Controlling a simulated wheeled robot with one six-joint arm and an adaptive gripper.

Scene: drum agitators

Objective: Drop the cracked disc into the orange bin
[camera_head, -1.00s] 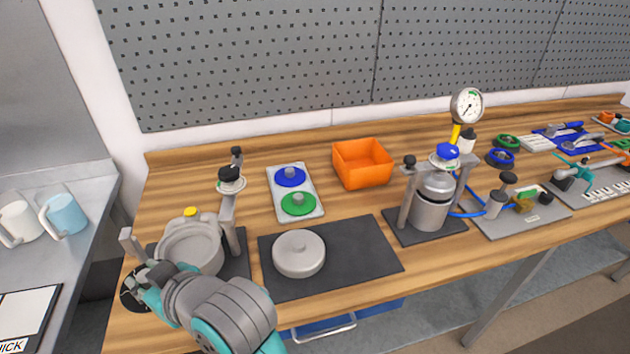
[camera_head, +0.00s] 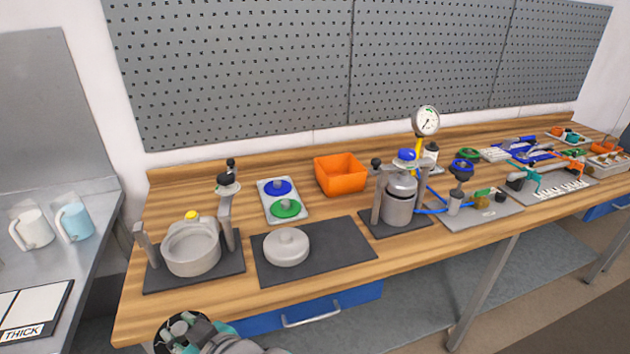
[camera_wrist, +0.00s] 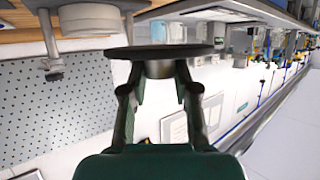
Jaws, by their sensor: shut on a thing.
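My gripper (camera_wrist: 158,72) is shut on a dark disc (camera_wrist: 162,51), seen nearly edge-on in the wrist view. Cracks on it cannot be made out from this side. In the head view the disc (camera_head: 180,328) shows at the bottom edge, in front of the bench and below its top; most of my gripper is out of view there. The orange bin (camera_head: 341,188) stands on the bench at the back middle, with its open top facing up. The disc is well apart from the bin, to its lower left.
An open grey pot (camera_head: 191,249) in a clamp frame stands on a dark mat, with a grey lid (camera_head: 287,248) to its right. A tray (camera_head: 272,214) with blue and green discs lies left of the bin. A pressure vessel with gauge (camera_head: 398,200) stands close right of the bin.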

